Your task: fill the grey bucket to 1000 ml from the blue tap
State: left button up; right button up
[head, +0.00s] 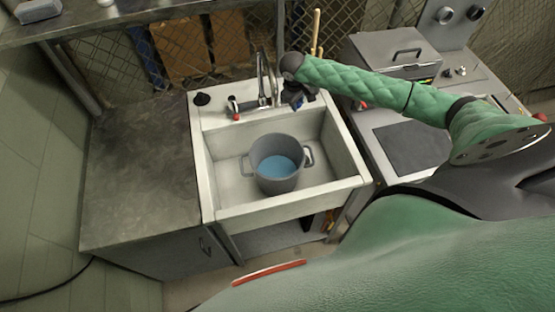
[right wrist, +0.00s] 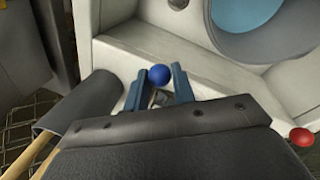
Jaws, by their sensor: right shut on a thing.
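The grey bucket (head: 262,179) stands upright in the white sink, with blue water (head: 279,166) inside. I cannot read its level in millilitres. The metal faucet (head: 265,76) rises behind the bucket at the sink's back edge; I cannot make out a stream. My right gripper (head: 295,98) is at the back right of the sink, beside the faucet. In the right wrist view its fingers (right wrist: 157,85) are shut on the blue tap (right wrist: 159,75), whose round knob shows between the fingertips. The bucket's rim (right wrist: 257,50) shows at the upper right there. My left gripper is out of view.
A red tap (head: 236,116) is at the back left of the sink (head: 226,168); its knob also shows in the right wrist view (right wrist: 302,137). A grey counter (head: 140,170) lies clear on the left. A grey lidded box (head: 393,57) stands on the right unit.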

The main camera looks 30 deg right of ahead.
jog(key=shift+a, duration=0.35)
jog(key=shift+d, duration=1)
jog(key=shift+s+d, duration=0.1)
jog(key=shift+d, duration=1.15)
jog(key=shift+a, duration=0.1)
jog(key=shift+a, duration=1.95)
jog(key=shift+w+a, duration=0.1)
jog(key=shift+w, duration=0.1)
